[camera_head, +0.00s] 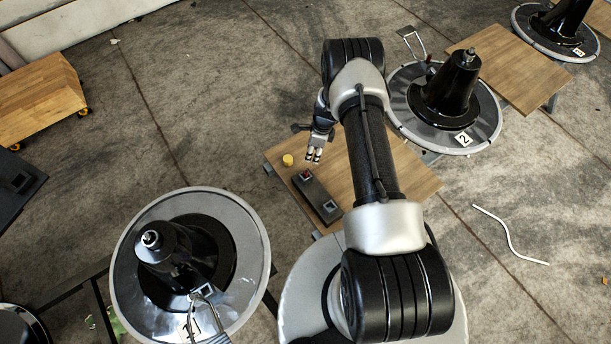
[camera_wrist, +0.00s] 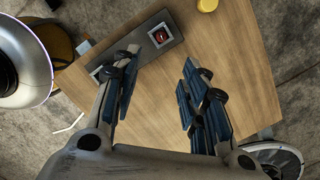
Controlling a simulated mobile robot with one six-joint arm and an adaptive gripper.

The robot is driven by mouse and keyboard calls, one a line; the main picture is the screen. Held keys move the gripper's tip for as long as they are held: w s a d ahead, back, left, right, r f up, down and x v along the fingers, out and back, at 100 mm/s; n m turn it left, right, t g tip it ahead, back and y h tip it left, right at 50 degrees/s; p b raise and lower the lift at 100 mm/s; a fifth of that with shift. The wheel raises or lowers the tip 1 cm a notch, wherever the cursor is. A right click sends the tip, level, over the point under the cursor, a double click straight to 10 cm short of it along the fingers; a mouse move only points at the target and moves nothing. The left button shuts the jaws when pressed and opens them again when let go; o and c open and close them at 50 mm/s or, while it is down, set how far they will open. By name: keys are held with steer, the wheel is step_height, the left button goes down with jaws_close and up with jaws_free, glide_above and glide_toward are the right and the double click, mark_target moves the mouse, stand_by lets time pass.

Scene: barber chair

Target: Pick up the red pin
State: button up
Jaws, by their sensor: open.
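The red pin (camera_head: 306,175) sits in one socket of a dark block (camera_head: 317,194) on a low wooden table (camera_head: 405,180). In the wrist view the red pin (camera_wrist: 161,36) shows near the top, inside a light square frame on the block (camera_wrist: 143,50). My gripper (camera_head: 313,157) is above the table, just beyond the red-pin end of the block in the head view. In the wrist view my gripper (camera_wrist: 160,62) has its blue-padded fingers spread with nothing between them. The left finger hides part of the block's other end.
A yellow round piece (camera_head: 287,159) stands on the table beside the block, and also shows in the wrist view (camera_wrist: 207,5). Round chair bases stand near: one at lower left (camera_head: 240,250), one marked 2 (camera_head: 400,125). A white bent rod (camera_head: 510,240) lies on the floor.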

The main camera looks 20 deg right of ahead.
steer(key=b, duration=0.4)
glide_above(306, 172)
step_height(306, 172, down, 11)
steer(key=shift+f+b, duration=0.95)
steer(key=shift+f, duration=1.75)
steer(key=shift+c, duration=0.5)
steer(key=shift+d, duration=0.1)
jaws_close()
